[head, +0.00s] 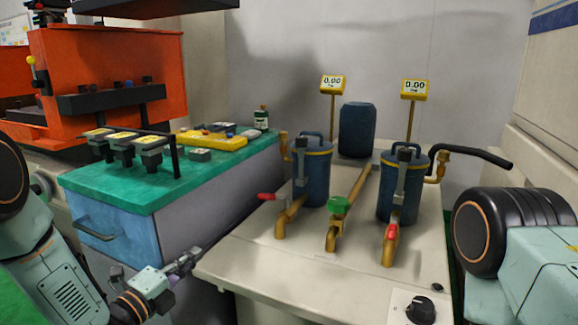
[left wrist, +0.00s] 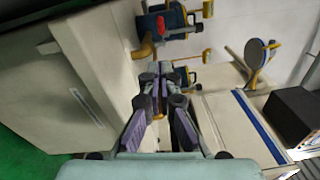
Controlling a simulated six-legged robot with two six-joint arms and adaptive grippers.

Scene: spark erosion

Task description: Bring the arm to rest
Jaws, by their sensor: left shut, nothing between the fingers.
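My left gripper (head: 183,264) is low in the head view, in front of the blue drawer cabinet (head: 135,240) and left of the beige bench (head: 300,270). Its fingers are shut with nothing between them. In the left wrist view the gripper (left wrist: 160,80) shows from behind, its fingertips close together in front of the bench. My right arm comes in at the right edge of the head view, and its gripper is out of sight.
On the bench stand two blue canisters (head: 312,178) (head: 398,190) with brass taps, a green-handled valve (head: 340,205) and a blue can (head: 357,130). A black knob (head: 421,310) is at the bench front. A green-topped cabinet (head: 215,167) carries a yellow tray (head: 212,141).

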